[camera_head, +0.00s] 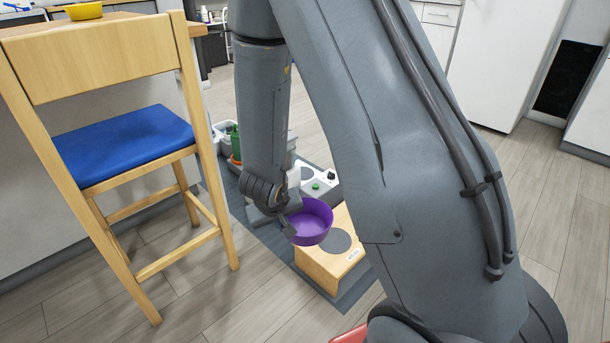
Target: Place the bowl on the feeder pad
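A purple bowl (311,224) is near the middle of the view, its open side facing up and toward the camera. My gripper (290,222) is at the bowl's left rim and appears shut on it; the fingertips are partly hidden. A light wooden feeder block (323,265) with a round dark grey pad (338,241) on top stands just right of and below the bowl in the picture. The bowl overlaps the block's left part and the pad's edge in view. I cannot tell the exact gap between bowl and block.
A wooden chair with a blue seat (122,147) stands at left. The block stands on a dark grey mat (262,232). Behind it are a white device (318,183) and a green item (235,142). A yellow bowl (84,11) sits on the table. My arm hides much of the right.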

